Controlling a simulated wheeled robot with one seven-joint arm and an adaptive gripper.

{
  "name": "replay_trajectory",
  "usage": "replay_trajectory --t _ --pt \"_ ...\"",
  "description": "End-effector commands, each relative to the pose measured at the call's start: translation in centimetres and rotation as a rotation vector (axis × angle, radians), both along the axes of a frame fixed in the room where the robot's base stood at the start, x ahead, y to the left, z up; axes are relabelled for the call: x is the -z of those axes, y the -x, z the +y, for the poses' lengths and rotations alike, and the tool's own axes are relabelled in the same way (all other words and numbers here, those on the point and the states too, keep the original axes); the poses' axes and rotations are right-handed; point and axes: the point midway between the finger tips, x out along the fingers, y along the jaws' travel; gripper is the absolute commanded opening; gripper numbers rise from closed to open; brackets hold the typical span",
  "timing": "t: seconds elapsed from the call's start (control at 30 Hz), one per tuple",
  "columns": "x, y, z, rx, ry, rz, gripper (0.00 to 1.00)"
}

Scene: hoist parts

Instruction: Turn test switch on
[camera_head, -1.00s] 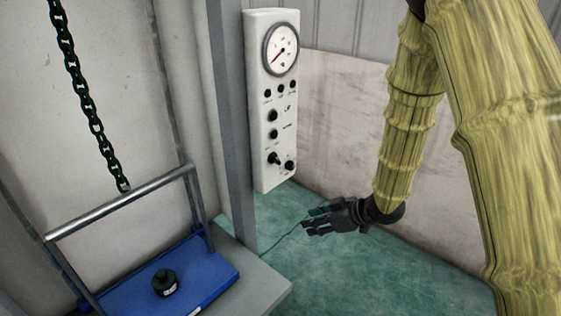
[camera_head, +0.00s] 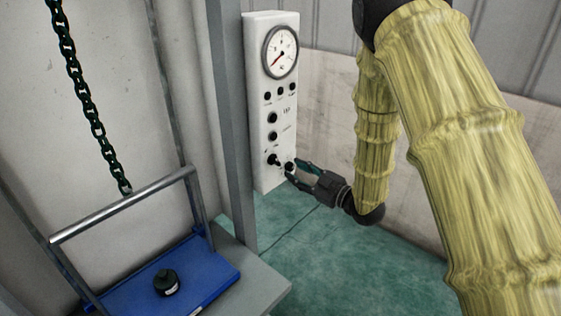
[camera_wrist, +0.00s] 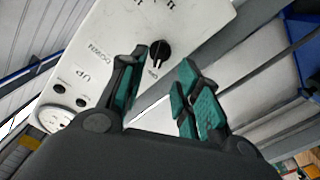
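A white control panel (camera_head: 262,105) on the grey post carries a black rotary switch (camera_head: 290,166) at its lower right. A second black switch (camera_head: 273,159) sits just left of it. I cannot read which is labelled test. My gripper (camera_head: 293,172) is at the lower right switch, with its fingers apart. In the wrist view, my gripper (camera_wrist: 163,62) has its green-padded fingers open on either side of a black knob (camera_wrist: 160,50). A label that looks like OFF is beside the knob. Gaps show between knob and fingers, so it does not look gripped.
A round gauge (camera_head: 280,51) and several small buttons or lamps are higher on the panel. A hanging chain (camera_head: 88,95) and a metal frame (camera_head: 125,205) stand left over a blue platform (camera_head: 205,268) with a black weight (camera_head: 166,282). The green floor (camera_head: 330,260) is clear.

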Motion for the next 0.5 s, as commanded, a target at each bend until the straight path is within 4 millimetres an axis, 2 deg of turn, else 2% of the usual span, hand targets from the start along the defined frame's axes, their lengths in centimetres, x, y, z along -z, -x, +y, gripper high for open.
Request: replay_trajectory --t 0.3,0.5 --pt "-0.3 -3.5 3.6 -0.002 -0.001 0.001 0.33" --pt "-0.1 -4.9 4.9 -0.002 0.001 0.001 0.33"
